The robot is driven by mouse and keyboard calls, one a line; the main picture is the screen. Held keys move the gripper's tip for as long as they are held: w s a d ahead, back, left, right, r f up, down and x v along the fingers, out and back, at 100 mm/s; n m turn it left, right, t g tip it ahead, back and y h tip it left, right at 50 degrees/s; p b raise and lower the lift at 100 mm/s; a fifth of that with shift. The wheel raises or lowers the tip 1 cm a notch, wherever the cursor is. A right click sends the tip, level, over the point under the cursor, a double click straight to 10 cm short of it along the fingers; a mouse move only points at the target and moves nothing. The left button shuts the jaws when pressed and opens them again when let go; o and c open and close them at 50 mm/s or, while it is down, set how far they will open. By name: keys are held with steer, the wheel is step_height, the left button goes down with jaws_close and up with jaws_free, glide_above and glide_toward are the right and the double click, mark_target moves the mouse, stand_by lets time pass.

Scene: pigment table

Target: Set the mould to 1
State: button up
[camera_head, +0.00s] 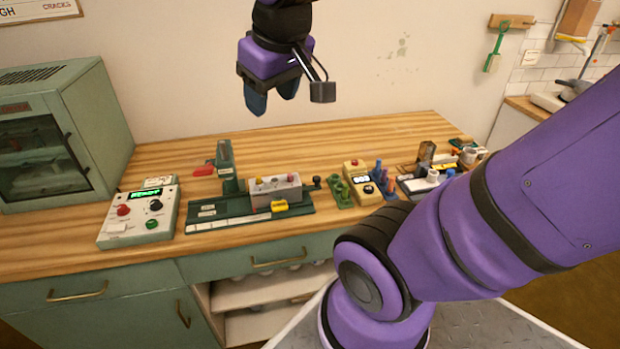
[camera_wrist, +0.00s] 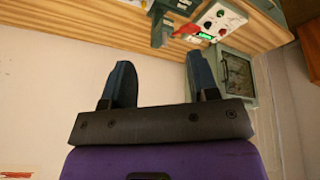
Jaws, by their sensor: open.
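My gripper (camera_head: 272,95) is open and empty, high above the back of the table in the head view. Its two dark blue fingers, wide apart, also show in the wrist view (camera_wrist: 160,72). A grey block (camera_head: 276,188) with small coloured knobs on top and a yellow piece at its front sits on a long green base (camera_head: 248,212) with a pale scale strip. This looks like the mould, but its markings are too small to read. A green upright post (camera_head: 226,165) stands at the left of the base. My gripper touches none of these.
A control box (camera_head: 140,212) with a lit green display and knobs stands left of the base. A green oven (camera_head: 55,135) is at the far left. A yellow box (camera_head: 362,182) and small coloured parts stand to the right. The back of the wooden table (camera_head: 330,140) is clear.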

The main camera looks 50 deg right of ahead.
steer(key=w+d+f+g, duration=0.1)
steer(key=w+d+f, duration=0.3)
steer(key=w+d, duration=0.1)
steer(key=n+g+y, duration=0.1)
steer(key=n+g, duration=0.1)
steer(key=g, duration=0.1)
glide_toward(317, 177)
step_height(317, 177, down, 9)
steer(key=shift+w+a+f, duration=0.1)
steer(key=shift+f, duration=0.05)
